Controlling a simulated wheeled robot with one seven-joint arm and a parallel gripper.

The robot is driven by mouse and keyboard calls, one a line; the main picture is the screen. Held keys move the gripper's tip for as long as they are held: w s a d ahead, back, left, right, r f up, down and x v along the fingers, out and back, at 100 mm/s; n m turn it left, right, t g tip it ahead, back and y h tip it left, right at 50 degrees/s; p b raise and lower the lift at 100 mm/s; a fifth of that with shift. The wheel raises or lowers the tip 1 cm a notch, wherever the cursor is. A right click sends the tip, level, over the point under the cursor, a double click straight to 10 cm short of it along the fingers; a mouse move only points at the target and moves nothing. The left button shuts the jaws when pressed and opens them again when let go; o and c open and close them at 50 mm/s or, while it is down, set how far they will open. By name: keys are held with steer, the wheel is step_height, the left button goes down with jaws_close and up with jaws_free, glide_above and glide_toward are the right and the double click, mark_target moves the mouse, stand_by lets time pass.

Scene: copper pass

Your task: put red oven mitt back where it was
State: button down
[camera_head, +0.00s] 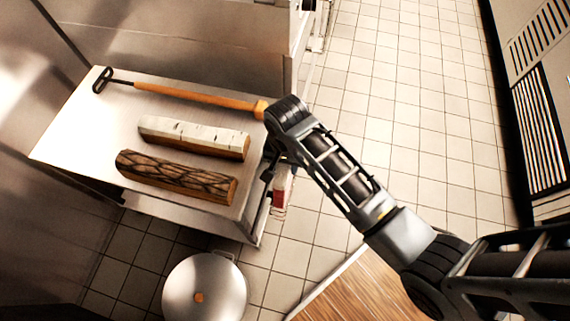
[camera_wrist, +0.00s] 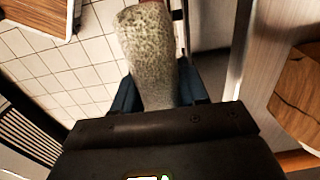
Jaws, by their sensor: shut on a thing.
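My gripper (camera_wrist: 158,95) points down past the right end of the metal table (camera_head: 97,125). It is shut on a long, grey-beige speckled thing (camera_wrist: 148,52), which widens away from the blue fingers; no red shows on this side of it. In the head view my arm hides most of the gripper. A small red and white patch (camera_head: 279,198) shows just below the gripper, beside the table's end. I cannot tell if it is part of the held thing, or which thing is the red oven mitt.
A long wooden-handled tool (camera_head: 190,95), a pale-barked log (camera_head: 190,135) and a dark-barked log (camera_head: 170,175) lie on the table. A round metal lidded pot (camera_head: 205,290) stands in front. A wooden surface (camera_head: 350,292) is at the bottom. Tiled floor (camera_head: 400,90) is clear behind.

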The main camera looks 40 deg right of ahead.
steer(key=shift+f, duration=0.55)
steer(key=c, duration=0.6)
jaws_free()
steer(key=shift+f+b, duration=0.25)
steer(key=shift+b, duration=0.05)
steer(key=shift+f+b, duration=0.15)
steer(key=shift+b, duration=0.2)
step_height(320, 180, up, 8)
steer(key=shift+s+a+r+p, duration=0.1)
steer(key=shift+s+p, duration=0.05)
steer(key=shift+p, duration=0.6)
